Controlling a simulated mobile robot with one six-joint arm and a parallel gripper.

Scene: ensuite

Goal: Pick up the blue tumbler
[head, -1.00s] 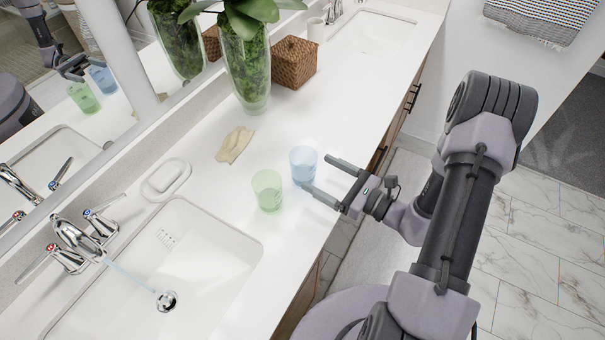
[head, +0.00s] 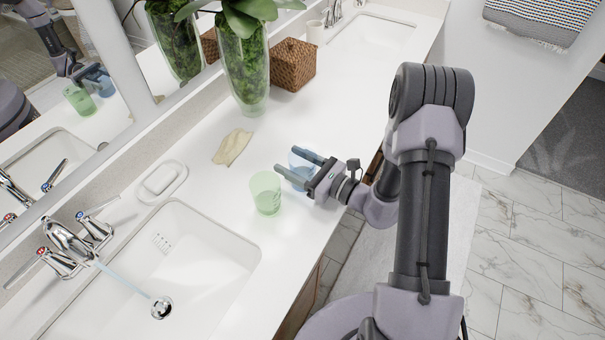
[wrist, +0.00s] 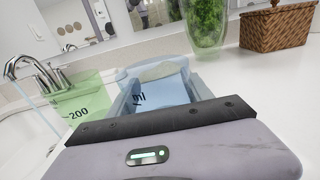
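The blue tumbler (head: 302,163) stands upright on the white counter, partly hidden behind my gripper (head: 287,160). My gripper has one finger on each side of it, and they look closed against its walls. In the wrist view the blue tumbler (wrist: 150,95) fills the space between the two grey fingers of my gripper (wrist: 160,84). The tumbler shows a dark "ml" marking and its rim rises above the fingers.
A green tumbler (head: 266,194) stands close beside the near finger, and it also shows in the wrist view (wrist: 80,105). A beige cloth (head: 233,147), a soap dish (head: 160,182), a sink (head: 195,260) with running water, a plant vase (head: 246,75) and a wicker box (head: 294,64) are around.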

